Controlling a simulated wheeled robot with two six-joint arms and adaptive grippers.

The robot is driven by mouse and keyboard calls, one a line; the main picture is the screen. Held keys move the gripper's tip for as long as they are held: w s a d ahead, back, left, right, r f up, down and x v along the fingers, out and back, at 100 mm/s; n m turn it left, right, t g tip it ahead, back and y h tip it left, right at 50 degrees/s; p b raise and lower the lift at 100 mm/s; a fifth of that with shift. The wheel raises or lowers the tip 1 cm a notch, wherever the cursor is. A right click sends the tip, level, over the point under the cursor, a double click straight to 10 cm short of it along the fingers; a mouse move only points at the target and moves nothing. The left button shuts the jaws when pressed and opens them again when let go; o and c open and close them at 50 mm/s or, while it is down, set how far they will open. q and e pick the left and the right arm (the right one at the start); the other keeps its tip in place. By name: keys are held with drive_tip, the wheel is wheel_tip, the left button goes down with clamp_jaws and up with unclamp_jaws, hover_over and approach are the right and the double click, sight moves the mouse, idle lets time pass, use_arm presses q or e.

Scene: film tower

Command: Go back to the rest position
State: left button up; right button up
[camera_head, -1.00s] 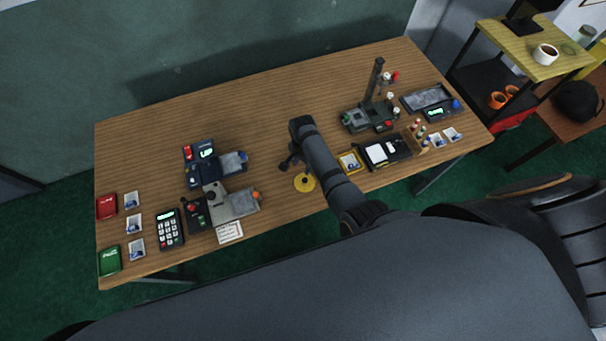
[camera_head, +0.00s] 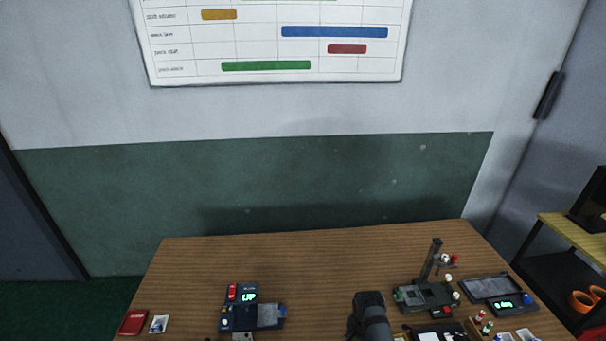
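One of my dark arm links (camera_head: 371,316) rises from the bottom edge of the head view, in front of the wooden table (camera_head: 320,262). I cannot tell which arm it belongs to. No gripper fingers show, so neither gripper can be seen open, shut or holding anything. The rest of both arms is out of view.
A dark blue device with a lit display (camera_head: 250,313) stands left of the arm link. A red packet (camera_head: 134,322) lies far left. A shelf (camera_head: 575,236) stands right.

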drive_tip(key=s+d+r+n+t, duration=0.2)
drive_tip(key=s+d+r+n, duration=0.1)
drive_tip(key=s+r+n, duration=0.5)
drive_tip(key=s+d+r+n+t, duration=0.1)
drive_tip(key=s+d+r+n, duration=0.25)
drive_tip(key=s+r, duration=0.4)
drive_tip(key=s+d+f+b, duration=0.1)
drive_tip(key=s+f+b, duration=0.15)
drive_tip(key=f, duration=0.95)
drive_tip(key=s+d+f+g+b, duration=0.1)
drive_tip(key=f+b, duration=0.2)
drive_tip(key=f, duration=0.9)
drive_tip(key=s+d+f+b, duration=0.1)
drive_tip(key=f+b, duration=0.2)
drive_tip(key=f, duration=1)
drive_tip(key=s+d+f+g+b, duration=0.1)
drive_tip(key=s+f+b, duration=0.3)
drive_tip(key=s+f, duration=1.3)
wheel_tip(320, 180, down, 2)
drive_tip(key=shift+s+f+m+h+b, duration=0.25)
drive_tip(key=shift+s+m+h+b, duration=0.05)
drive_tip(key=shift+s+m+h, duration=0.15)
